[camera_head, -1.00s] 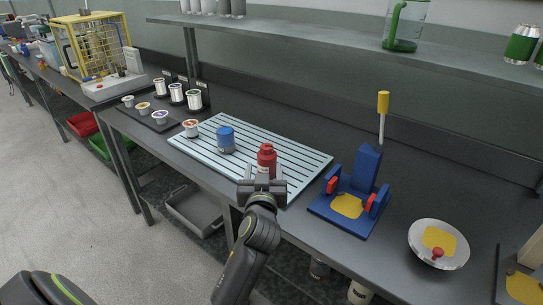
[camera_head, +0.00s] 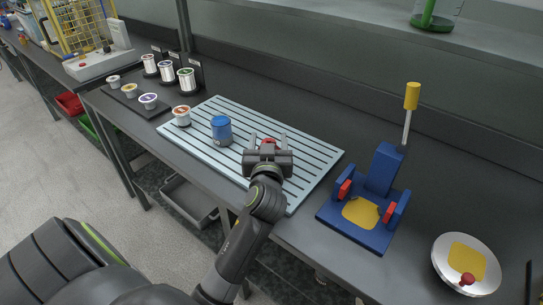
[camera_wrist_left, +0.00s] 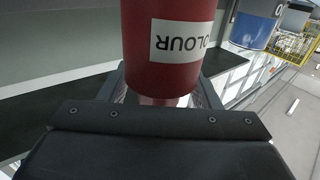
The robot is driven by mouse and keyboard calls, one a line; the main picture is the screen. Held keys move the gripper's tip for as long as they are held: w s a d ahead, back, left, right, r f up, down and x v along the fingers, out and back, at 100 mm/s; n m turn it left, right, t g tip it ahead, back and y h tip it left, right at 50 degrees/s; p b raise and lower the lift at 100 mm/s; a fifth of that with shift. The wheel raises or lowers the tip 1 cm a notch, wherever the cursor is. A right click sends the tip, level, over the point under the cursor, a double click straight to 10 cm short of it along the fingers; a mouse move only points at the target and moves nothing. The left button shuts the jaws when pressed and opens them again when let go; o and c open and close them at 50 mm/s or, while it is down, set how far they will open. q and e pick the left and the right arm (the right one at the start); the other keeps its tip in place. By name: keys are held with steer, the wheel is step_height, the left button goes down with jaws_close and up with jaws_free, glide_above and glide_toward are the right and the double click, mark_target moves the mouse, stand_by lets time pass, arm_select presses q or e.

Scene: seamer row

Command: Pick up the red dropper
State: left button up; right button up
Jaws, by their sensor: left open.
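The red dropper (camera_head: 269,141) is a red bottle on the slatted light-blue mat (camera_head: 314,160). In the head view it is mostly hidden behind my left gripper (camera_head: 268,137), with only its red top showing. The gripper is open, one finger on each side of the dropper. In the left wrist view the red dropper (camera_wrist_left: 170,45) is large and close, with a white label reading "COLOUR" upside down.
A blue fixture (camera_head: 383,172) with red clamps and a silver dish (camera_head: 465,264) are to the right. The bench between mat and back wall is clear.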

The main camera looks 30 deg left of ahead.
arm_select(q)
steer(key=shift+d, duration=0.2)
steer(key=c, duration=0.3)
jaws_close()
